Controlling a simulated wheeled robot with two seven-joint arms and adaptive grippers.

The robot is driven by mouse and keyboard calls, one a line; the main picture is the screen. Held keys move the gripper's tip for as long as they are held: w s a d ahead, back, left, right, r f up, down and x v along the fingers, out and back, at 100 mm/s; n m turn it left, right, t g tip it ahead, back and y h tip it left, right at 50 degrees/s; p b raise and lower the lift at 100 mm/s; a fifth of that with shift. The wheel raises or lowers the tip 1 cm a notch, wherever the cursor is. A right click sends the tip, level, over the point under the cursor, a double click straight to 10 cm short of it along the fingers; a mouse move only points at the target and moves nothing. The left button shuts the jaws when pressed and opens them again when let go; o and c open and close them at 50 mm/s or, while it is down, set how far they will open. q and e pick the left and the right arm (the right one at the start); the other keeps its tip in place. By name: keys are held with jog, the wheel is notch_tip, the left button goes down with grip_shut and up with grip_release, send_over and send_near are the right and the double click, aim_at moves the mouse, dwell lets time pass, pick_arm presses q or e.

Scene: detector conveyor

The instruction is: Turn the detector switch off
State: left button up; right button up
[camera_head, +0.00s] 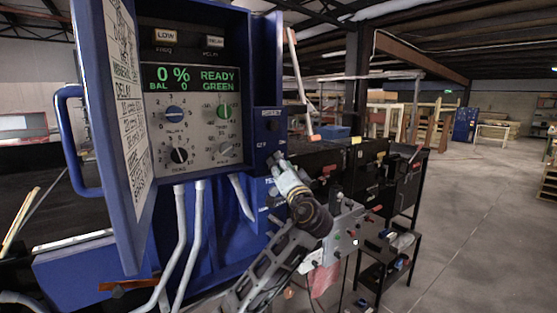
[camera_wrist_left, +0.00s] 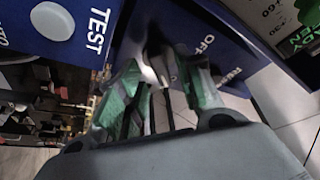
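The blue detector cabinet (camera_head: 257,200) stands left of centre in the head view, its front door swung open. Its display (camera_head: 190,79) reads 0 %, READY, GREEN. The side panel carries a TEST button (camera_head: 272,125), an OFF label (camera_head: 262,145) and the switch area below. My left gripper (camera_head: 279,162) is right at that switch area and covers most of it. In the left wrist view the green-padded fingers (camera_wrist_left: 160,75) flank a shiny metal piece, probably the switch lever (camera_wrist_left: 158,68), beside the OFF label (camera_wrist_left: 204,45). Whether they grip it is unclear. My right gripper is not visible.
The open cabinet door (camera_head: 115,130) with its blue handle (camera_head: 75,140) stands left of the panel. Pale hoses (camera_head: 178,245) hang below the cabinet. A black machine (camera_head: 340,160) and a grey control box with knobs (camera_head: 345,235) are close on the right. Open floor (camera_head: 470,220) lies beyond.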

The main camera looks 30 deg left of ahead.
pick_arm(q)
jog(key=shift+x, duration=1.05)
grip_shut()
